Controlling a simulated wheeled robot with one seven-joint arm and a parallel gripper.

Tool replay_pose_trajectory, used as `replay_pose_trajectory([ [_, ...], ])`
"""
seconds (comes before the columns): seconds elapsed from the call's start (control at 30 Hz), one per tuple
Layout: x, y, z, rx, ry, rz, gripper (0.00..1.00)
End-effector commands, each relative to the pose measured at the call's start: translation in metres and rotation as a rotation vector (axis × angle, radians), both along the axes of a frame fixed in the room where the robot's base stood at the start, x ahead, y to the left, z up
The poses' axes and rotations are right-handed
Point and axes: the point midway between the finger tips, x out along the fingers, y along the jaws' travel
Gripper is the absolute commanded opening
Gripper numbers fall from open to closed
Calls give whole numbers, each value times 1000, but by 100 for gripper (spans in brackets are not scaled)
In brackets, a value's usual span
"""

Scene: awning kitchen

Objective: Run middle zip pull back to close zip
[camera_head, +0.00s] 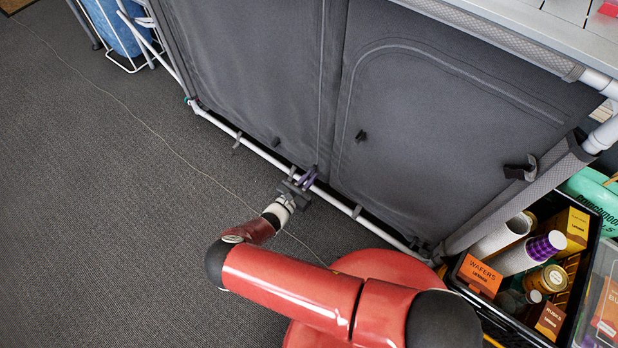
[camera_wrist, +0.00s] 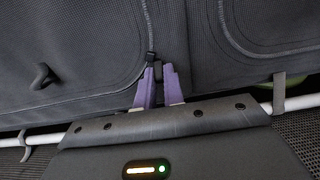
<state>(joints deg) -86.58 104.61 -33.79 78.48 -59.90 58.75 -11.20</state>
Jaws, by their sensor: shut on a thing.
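The dark grey fabric front of the camp kitchen unit (camera_head: 430,120) has curved zip lines around its panels. My gripper (camera_head: 306,180) is low at the front, at the bottom of the seam between two panels, just above the white lower rail. In the wrist view my gripper (camera_wrist: 159,88) shows two purple fingers closed around a small dark piece, the middle zip pull (camera_wrist: 151,57), whose top shows above the fingers. The middle zip line (camera_wrist: 151,25) runs upward from there.
The white lower rail (camera_head: 245,140) runs close beneath my gripper. A black crate (camera_head: 508,333) of food packages stands at the right. Carpet (camera_head: 110,220) is clear at the left.

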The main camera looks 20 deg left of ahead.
Motion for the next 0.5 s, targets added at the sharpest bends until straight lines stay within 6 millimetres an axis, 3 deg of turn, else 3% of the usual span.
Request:
replay_pose_trajectory([
  [0.3, 0, 0, -45, 0, 1, 0, 0],
  [0.5, 0, 0, -49, -1, 4, 1, 0],
])
